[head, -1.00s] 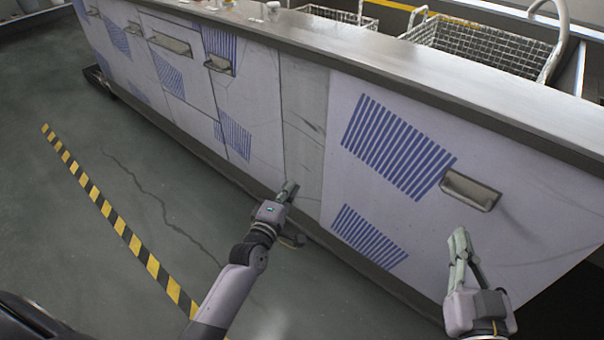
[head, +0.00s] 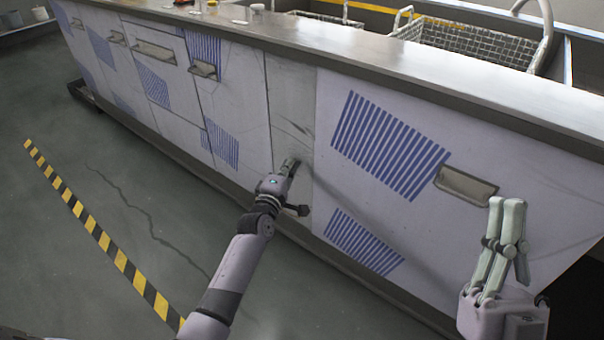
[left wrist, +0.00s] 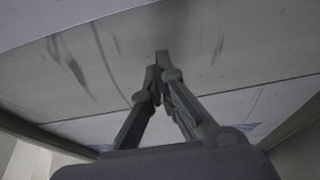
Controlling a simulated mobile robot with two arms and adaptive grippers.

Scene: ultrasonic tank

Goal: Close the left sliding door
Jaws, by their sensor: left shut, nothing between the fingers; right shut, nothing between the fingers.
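The cabinet front has a left door panel (head: 235,110) with blue slotted vents and a small handle (head: 203,70) at its upper left. A right door panel (head: 400,105) has similar vents and a wider handle (head: 466,185). A plain grey strip (head: 292,110) lies between them. My left gripper (head: 290,163) is shut and empty in front of the lower grey strip. In the left wrist view its fingertips (left wrist: 161,62) point at a scuffed pale surface; contact cannot be told. My right gripper (head: 507,202) is shut and empty, just right of the right door's handle.
A steel countertop (head: 400,65) overhangs the doors. A wire basket (head: 470,45) sits behind it at the upper right. More panels and handles (head: 153,51) continue to the left. The floor (head: 80,250) is clear, with a yellow-black stripe (head: 100,238).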

